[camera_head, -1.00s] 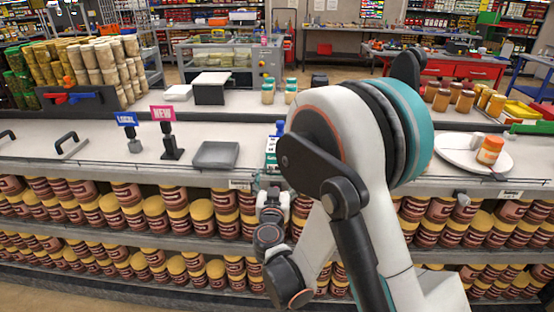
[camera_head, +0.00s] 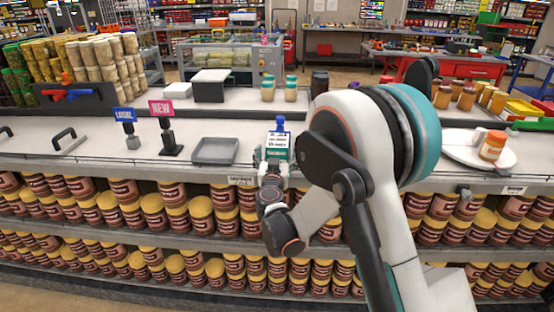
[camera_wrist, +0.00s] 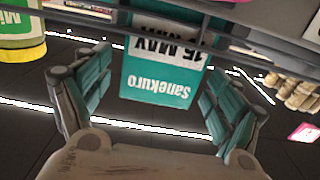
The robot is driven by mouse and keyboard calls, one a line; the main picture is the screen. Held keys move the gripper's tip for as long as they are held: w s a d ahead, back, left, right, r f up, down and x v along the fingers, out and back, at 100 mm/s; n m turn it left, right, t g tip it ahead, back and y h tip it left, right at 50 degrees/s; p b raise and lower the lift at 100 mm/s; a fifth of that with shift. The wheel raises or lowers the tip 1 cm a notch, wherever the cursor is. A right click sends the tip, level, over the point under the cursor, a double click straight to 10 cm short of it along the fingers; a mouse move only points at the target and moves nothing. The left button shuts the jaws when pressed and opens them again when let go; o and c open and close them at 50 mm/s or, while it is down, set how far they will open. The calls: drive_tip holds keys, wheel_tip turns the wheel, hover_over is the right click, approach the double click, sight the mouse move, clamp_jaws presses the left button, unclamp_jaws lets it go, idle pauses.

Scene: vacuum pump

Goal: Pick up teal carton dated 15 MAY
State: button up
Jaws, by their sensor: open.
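The teal carton (camera_head: 278,146) stands at the front edge of the counter. Its white label shows dark lettering. In the wrist view the carton (camera_wrist: 160,85) appears upside down, with "15 MAY" and "Sanekuro" readable; its far end is cut off by the top of the picture. My gripper (camera_head: 272,170) is just in front of the carton in the head view. In the wrist view my gripper (camera_wrist: 160,75) is open, one finger on each side of the carton, with gaps between fingers and carton.
A blue-topped object (camera_head: 280,123) shows right above the carton. A grey tray (camera_head: 214,150) and the pink NEW sign (camera_head: 161,108) stand to the left. A white plate (camera_head: 462,150) with an orange-lidded jar (camera_head: 492,146) is at the right. Shelves of jars lie below the counter.

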drive_tip(key=c, duration=1.1)
